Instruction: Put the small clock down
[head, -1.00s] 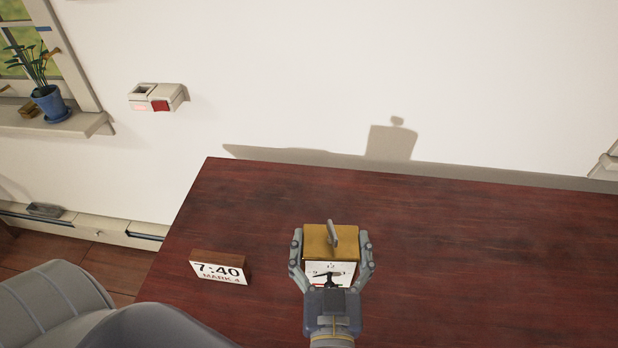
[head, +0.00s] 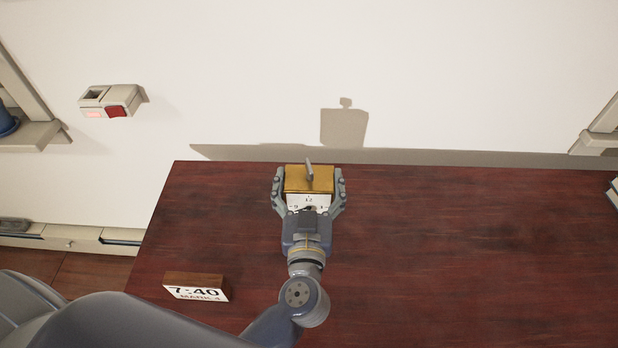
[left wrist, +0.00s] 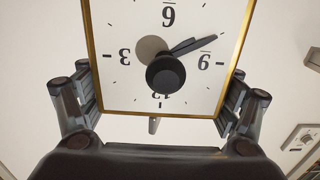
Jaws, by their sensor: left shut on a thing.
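The small clock (head: 296,184) has a gold case with a handle on top and a white dial. My left gripper (head: 309,177) is shut on it, with fingers along both sides. The clock is at the back of the dark red wooden table (head: 450,250), left of the middle in the head view. Its dial also shows in the left wrist view (left wrist: 125,75), upside down, between the fingers. The arm hides its lower part, so I cannot tell whether its base touches the table. My right gripper is not in view.
A wooden block clock reading 7:40 (head: 196,290) stands at the table's front left. The white wall (head: 450,70) rises behind the table and carries a small box with a red part (head: 112,101). The table's middle and right are clear. A pale object (head: 613,192) shows at the right edge.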

